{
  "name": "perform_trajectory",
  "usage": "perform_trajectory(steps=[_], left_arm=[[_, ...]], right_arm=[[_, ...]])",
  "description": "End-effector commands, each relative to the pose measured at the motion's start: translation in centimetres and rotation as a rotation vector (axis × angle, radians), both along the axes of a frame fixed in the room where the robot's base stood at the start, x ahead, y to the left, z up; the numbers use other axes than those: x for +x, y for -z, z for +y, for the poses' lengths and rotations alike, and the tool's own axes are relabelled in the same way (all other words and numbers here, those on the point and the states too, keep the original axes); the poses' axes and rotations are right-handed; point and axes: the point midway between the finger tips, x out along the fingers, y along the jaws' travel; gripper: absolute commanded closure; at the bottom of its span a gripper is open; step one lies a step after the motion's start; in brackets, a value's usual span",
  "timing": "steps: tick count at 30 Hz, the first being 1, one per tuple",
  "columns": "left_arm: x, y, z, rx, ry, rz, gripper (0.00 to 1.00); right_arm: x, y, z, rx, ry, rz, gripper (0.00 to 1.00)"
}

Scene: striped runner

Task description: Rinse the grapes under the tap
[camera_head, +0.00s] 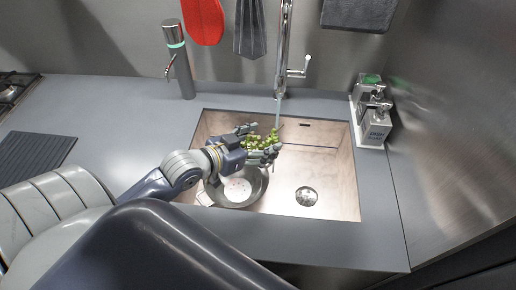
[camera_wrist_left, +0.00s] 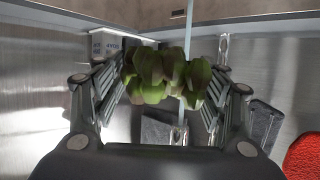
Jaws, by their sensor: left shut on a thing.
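Green grapes (camera_head: 262,139) hang over the sink (camera_head: 338,185) in the head view. My left gripper (camera_head: 262,143) is shut on them. In the left wrist view the grapes (camera_wrist_left: 163,74) sit between its two fingers. The tap (camera_head: 284,50) rises behind the sink, and a thin stream of water (camera_head: 278,113) runs down from it at the grapes' right side. In the left wrist view the stream (camera_wrist_left: 188,50) passes in front of or against the grapes. A round metal colander (camera_head: 259,190) stands in the sink below the gripper, partly hidden by it. My right gripper is not in view.
Soap dispensers (camera_head: 376,128) stand in a holder right of the sink. A tall dispenser with a green ring (camera_head: 180,62) stands behind it at the left. A dark ribbed mat (camera_head: 38,149) lies at the far left. The sink's right part around the drain (camera_head: 306,196) is clear.

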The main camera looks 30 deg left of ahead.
Motion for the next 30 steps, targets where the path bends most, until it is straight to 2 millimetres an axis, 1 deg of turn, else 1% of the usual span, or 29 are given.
perform_trajectory(steps=[1, 11, 13, 21, 30], left_arm=[[0.6, 0.2, 0.2, 0.001, 0.000, -0.005, 0.66], [3.6, 0.8, 1.4, 0.002, 0.000, -0.006, 0.66], [4.2, 0.7, 1.6, 0.002, 0.001, -0.004, 0.66], [6.3, 1.2, 2.4, 0.001, 0.001, -0.003, 0.66], [7.2, 1.3, 2.7, 0.000, 0.000, -0.003, 0.66]], right_arm=[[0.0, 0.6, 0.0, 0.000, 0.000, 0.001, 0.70], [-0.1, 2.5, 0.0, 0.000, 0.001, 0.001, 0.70], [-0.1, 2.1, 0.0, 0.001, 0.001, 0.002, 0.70], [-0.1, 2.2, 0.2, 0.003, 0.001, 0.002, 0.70], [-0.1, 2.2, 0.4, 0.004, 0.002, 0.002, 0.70]])
